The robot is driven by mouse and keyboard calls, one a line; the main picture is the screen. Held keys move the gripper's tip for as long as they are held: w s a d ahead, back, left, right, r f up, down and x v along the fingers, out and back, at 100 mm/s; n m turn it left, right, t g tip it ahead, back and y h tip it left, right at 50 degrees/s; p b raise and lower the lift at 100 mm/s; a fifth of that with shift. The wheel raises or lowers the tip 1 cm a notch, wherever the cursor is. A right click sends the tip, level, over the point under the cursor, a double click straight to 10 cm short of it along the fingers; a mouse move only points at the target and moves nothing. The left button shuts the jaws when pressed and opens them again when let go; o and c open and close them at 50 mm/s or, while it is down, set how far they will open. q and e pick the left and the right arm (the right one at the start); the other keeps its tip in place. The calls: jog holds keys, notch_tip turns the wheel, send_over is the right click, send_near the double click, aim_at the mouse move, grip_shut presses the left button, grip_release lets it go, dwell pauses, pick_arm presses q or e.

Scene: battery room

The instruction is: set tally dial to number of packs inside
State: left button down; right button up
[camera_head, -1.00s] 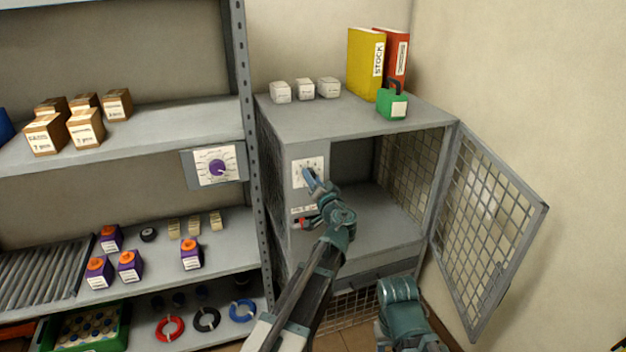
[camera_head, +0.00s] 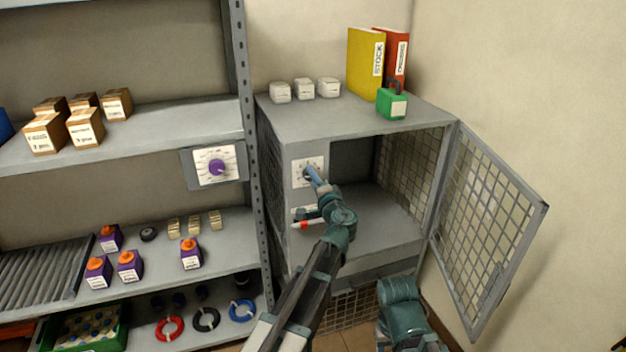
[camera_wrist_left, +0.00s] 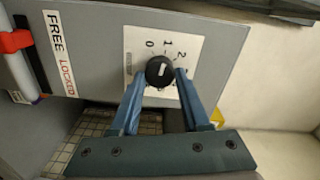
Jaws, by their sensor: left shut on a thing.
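The tally dial is a black knob (camera_wrist_left: 159,71) on a white number plate (camera_wrist_left: 138,41), with 0, 1 and 2 readable. A short white mark on the knob points up, roughly toward 1; the exact setting is hard to tell. The plate also shows on the cabinet front (camera_head: 299,165). My left gripper (camera_wrist_left: 160,73) is shut on the knob, one finger each side. The grey cabinet (camera_head: 300,120) stands open; its visible compartment floor (camera_head: 385,205) is bare and no packs show there. My arm hides part of the inside. My right gripper's fingers are not seen.
The mesh door (camera_head: 490,230) is swung open to the right. A red-ended latch (camera_wrist_left: 15,41) marked FREE and LOCKED is beside the dial. White boxes (camera_head: 303,89), binders (camera_head: 366,65) and a green case (camera_head: 392,104) stand on top.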

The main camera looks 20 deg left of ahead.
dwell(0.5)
pick_arm(q)
jog(key=shift+c, duration=1.9)
grip_release()
jog(key=shift+d, duration=0.1)
jog(key=v, duration=1.3)
jog(key=shift+s+d, duration=0.2)
jog(key=shift+s, duration=0.15)
